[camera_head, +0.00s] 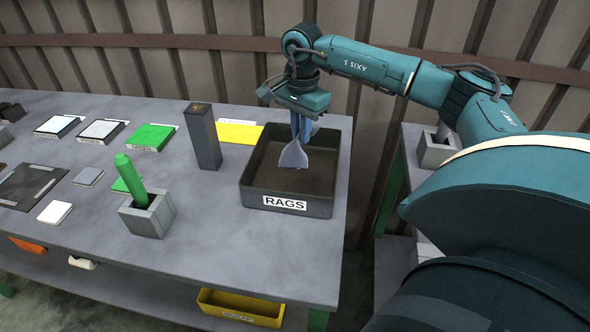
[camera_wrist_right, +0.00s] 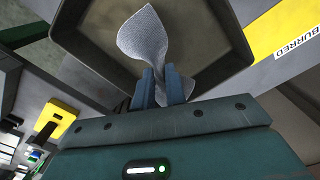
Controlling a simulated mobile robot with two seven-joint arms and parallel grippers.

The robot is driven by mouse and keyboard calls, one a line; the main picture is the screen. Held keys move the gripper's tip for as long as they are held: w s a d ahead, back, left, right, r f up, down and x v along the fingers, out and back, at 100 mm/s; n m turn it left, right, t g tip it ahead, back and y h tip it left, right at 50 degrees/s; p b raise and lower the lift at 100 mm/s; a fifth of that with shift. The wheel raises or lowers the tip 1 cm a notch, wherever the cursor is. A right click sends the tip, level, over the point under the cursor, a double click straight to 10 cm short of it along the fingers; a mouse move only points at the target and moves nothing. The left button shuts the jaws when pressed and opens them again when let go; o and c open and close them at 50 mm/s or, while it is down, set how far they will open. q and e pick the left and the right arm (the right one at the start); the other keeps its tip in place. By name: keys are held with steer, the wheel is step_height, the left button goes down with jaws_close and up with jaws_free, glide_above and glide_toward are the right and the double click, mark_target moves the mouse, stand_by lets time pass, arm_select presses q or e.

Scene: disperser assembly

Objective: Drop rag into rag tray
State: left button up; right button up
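The rag (camera_head: 293,154) is a light grey cloth. It hangs down from my right gripper (camera_head: 302,125), whose blue fingers are shut on it. In the right wrist view the rag (camera_wrist_right: 143,35) is pinched between the two fingers (camera_wrist_right: 162,84) and flares out beyond them. The rag tray (camera_head: 262,196) is a dark open box with a white RAGS label, at the right end of the table. The rag is over the tray; I cannot tell whether it touches the floor of it. The tray (camera_wrist_right: 222,75) also shows behind the rag in the right wrist view. My left gripper is not in view.
A tall dark grey post (camera_head: 203,138) stands left of the tray, with a yellow mat (camera_head: 238,132) behind it. A green-handled tool stands in a grey block (camera_head: 148,213). Several flat plates and a green pad (camera_head: 152,137) lie further left. A yellow bin (camera_head: 240,307) is below the table.

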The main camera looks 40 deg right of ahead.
steer(key=o, duration=1.6)
steer(key=shift+r, duration=0.1)
step_height(320, 180, up, 5)
steer(key=p, duration=0.4)
steer(key=shift+r, duration=0.15)
